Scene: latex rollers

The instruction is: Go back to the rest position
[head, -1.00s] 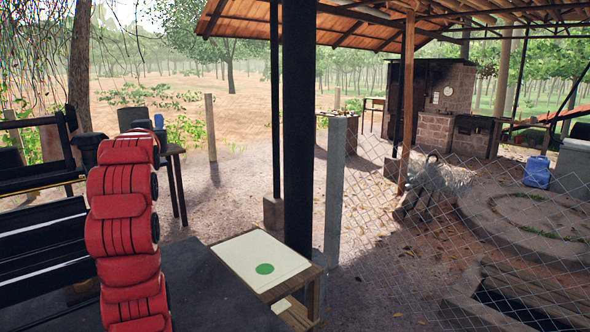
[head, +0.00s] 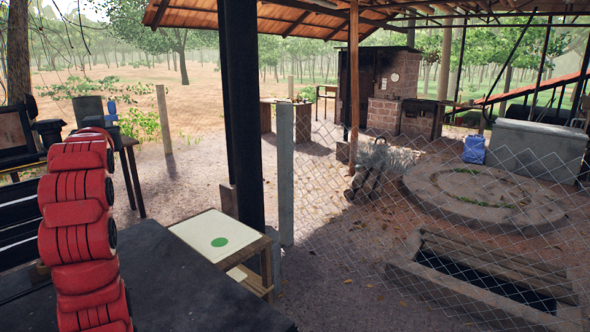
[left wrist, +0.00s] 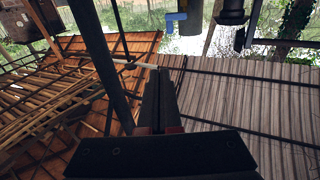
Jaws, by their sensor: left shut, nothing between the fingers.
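My left arm rises in red segments (head: 78,215) at the left of the head view, and its gripper is not clear there. In the left wrist view, my left gripper (left wrist: 158,75) shows dark fingers together, with nothing between them. That view appears upside down, with the roof low and the trees at the top. My right gripper is in neither view.
A dark tabletop (head: 165,290) lies beside my arm. A wire fence and stone-edged pit (head: 480,285) are at right. Open ground lies beyond.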

